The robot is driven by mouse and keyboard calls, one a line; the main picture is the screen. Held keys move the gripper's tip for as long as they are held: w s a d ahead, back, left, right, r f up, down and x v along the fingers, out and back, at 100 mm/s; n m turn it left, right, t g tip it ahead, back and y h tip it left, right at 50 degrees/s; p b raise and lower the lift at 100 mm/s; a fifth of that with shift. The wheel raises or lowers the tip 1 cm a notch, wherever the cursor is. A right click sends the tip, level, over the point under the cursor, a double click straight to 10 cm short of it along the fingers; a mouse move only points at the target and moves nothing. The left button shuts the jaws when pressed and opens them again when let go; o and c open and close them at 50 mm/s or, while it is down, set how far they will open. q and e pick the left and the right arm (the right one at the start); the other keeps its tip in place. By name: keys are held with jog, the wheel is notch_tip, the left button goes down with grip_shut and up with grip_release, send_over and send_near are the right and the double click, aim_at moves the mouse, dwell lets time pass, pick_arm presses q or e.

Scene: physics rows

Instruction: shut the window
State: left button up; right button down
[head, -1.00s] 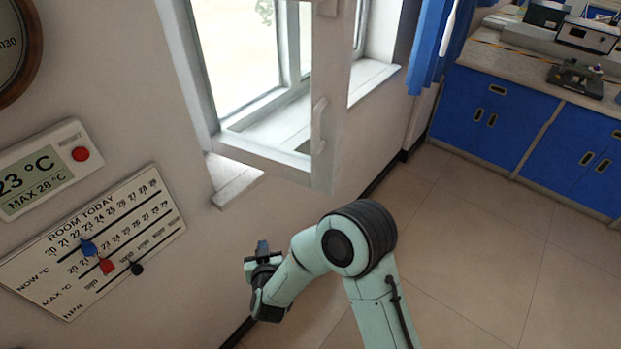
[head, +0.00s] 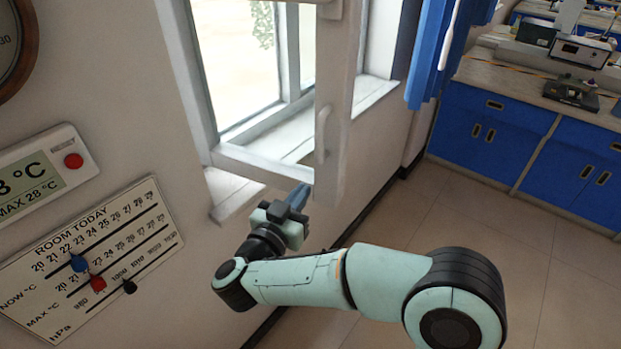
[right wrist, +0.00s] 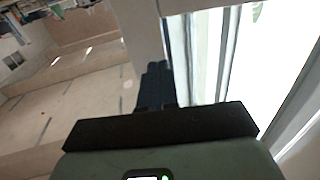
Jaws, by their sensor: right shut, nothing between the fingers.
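The white window sash (head: 331,178) stands open, swung into the room, in the head view. Its pale handle (head: 322,135) is on the edge facing me. The window frame (head: 200,95) and sill (head: 232,190) are behind it on the wall. My right gripper (head: 302,192) is shut and empty. Its blue fingertips are at the lower corner of the sash, below the handle; I cannot tell whether they touch it. In the right wrist view the shut fingers (right wrist: 154,82) show beside the white sash edge. My left gripper is not in view.
A room-temperature board (head: 95,255) and a digital thermometer (head: 40,175) are on the wall at left. A blue curtain (head: 432,55) hangs right of the window. Blue cabinets (head: 490,130) stand at the far right. The floor between is clear.

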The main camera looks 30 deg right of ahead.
aim_at(317, 172)
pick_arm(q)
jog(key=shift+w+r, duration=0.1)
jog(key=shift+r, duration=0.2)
pick_arm(e)
jog(key=shift+x, duration=2.55)
